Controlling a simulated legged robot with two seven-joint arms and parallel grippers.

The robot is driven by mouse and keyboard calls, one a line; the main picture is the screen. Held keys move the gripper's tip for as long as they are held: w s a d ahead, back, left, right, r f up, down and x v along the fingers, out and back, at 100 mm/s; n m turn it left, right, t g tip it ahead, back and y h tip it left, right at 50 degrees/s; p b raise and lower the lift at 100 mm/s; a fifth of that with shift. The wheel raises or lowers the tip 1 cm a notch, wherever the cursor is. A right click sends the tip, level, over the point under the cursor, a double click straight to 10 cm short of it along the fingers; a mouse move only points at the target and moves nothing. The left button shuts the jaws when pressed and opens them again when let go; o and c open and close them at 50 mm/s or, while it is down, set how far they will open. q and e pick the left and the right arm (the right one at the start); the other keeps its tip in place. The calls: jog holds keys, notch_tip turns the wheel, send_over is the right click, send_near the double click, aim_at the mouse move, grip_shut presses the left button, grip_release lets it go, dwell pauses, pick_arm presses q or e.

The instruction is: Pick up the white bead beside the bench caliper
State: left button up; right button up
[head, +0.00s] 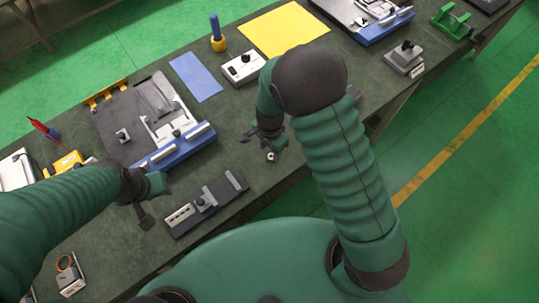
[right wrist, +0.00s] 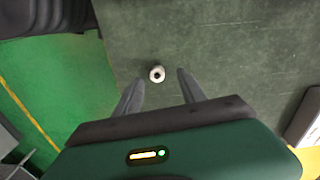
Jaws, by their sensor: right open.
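The small white bead (head: 270,156), with a dark hole, sits on the dark green bench top near its front edge. It also shows in the right wrist view (right wrist: 157,74), between the fingertips and slightly beyond them. My right gripper (head: 262,146) is open and empty, pointing down close to the bead; I cannot tell its exact height. A dark device with a silver slide (head: 205,204), probably the bench caliper, lies left of the bead. My left gripper (head: 152,200) is open and empty, left of that device.
A grey plate fixture with a blue front bar (head: 177,147) lies behind the caliper. A white box with knobs (head: 242,68), a blue sheet (head: 196,77) and a yellow sheet (head: 284,29) lie farther back. Bench around the bead is mostly clear; its edge drops to green floor.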

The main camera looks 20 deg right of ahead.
aim_at(270, 154)
jog(key=f, duration=0.2)
jog(key=shift+s+f, duration=0.25)
jog(key=shift+f, duration=0.05)
jog(key=shift+d+f, duration=0.2)
jog(key=shift+f, duration=0.05)
jog(key=shift+w, duration=0.1)
jog(key=c, duration=0.3)
jog(key=shift+a, duration=0.15)
grip_shut()
jog(key=shift+r, duration=0.1)
